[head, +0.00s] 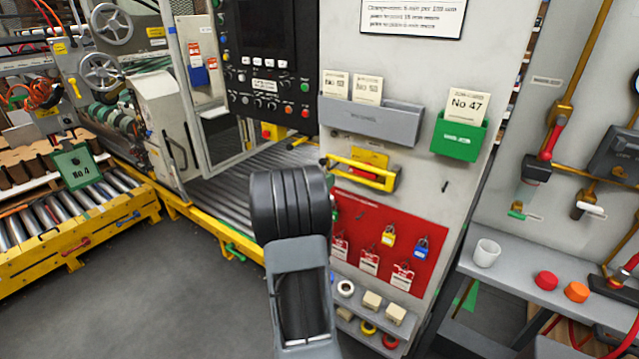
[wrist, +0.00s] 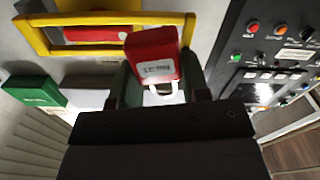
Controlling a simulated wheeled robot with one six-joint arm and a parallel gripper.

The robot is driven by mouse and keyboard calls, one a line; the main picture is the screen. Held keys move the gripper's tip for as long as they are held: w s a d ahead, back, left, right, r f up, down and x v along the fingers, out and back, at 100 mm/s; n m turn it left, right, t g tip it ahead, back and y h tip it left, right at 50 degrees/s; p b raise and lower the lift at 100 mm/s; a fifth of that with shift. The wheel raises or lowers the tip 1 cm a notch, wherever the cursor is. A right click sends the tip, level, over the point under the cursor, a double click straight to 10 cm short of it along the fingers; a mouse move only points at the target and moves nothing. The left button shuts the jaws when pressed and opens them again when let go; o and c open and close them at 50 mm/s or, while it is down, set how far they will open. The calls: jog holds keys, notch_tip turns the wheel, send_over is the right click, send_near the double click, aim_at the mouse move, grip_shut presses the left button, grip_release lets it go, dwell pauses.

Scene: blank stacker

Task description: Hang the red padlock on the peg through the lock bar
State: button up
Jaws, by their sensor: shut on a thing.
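The red padlock (wrist: 148,52) shows in the wrist view with a pale label on its face, printed upside down in this picture. My gripper (wrist: 157,78) is shut on it, with one dark green finger on each side. Its pale shackle (wrist: 162,91) lies between the fingers. The yellow lock bar (wrist: 38,37) spans the top of the wrist view, behind the padlock; whether they touch I cannot tell. In the head view the lock bar (head: 345,166) sits on the grey cabinet. There my arm hides the gripper and padlock. I cannot make out the peg clearly.
A red board (head: 345,213) with hanging padlocks and tags is below the bar. A grey card holder (head: 385,127) and a green holder (head: 459,138) are above it. A control panel (head: 265,75) is at the upper left. A side shelf (head: 540,291) holds a white cup.

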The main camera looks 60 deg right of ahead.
aim_at(336, 173)
jog(key=shift+d+f+b, duration=0.2)
jog(key=shift+d+f, duration=0.05)
jog(key=shift+d, duration=0.6)
jog(key=shift+d+f+b, duration=0.25)
jog(key=shift+d, duration=0.65)
jog(key=shift+d+f+b, duration=0.2)
jog(key=shift+d+f, duration=0.05)
jog(key=shift+d, duration=0.6)
jog(key=shift+f, duration=0.1)
jog(key=o, duration=1)
jog(key=shift+o, duration=0.2)
jog(key=a+b, duration=0.1)
jog(key=a, duration=1.2)
jog(key=shift+a, duration=0.4)
